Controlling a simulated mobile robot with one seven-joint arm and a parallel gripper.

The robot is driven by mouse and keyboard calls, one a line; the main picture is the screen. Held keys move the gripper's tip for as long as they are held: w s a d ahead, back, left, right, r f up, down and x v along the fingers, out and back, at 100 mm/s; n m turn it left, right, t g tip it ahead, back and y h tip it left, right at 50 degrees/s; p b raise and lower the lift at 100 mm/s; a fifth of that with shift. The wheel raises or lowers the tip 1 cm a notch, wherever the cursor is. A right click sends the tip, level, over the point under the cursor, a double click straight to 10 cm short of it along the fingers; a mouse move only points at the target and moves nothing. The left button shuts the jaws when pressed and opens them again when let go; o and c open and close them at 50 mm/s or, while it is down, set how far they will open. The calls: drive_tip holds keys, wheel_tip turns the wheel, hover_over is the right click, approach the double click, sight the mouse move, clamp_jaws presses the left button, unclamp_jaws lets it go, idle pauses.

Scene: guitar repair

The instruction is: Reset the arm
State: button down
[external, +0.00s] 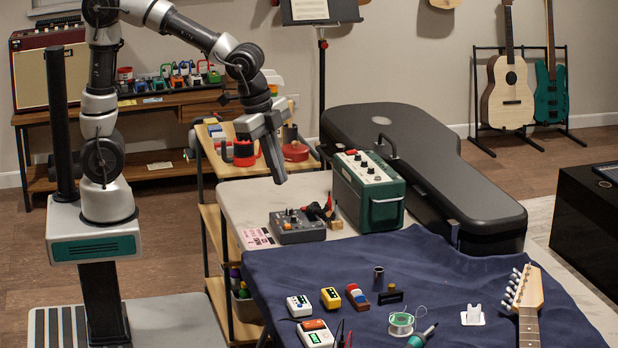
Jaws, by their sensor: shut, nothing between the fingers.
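My arm rises from its base at the left of the external view and bends over to the right. My gripper (280,181) hangs pointing down above the far left part of the workbench. Its fingers are together with nothing between them. It is apart from the grey pedal box (298,227) below it and from the green amplifier (368,190) to its right.
A dark guitar case (440,165) lies behind the amplifier. A blue cloth (450,270) bears small pedals, a solder spool (401,323) and a guitar headstock (526,290). A wooden shelf cart (232,245) and a music stand (322,75) stand near my arm.

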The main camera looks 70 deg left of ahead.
drive_tip(key=s+a+r+n+t, duration=0.1)
drive_tip(key=s+a+r+n, duration=0.2)
drive_tip(key=s+a+n, duration=0.5)
drive_tip(key=s+a+r+n+t, duration=0.25)
drive_tip(key=s+a, duration=0.35)
drive_tip(key=a, duration=0.4)
wheel_tip(320, 180, up, 16)
drive_tip(key=p, duration=1.6)
wheel_tip(320, 180, down, 29)
drive_tip(key=b, duration=2.9)
drive_tip(key=shift+w+d+n+g+y, duration=0.25)
drive_tip(key=shift+w+n+g+y, duration=0.1)
drive_tip(key=shift+g, duration=0.1)
drive_tip(key=shift+r, duration=0.15)
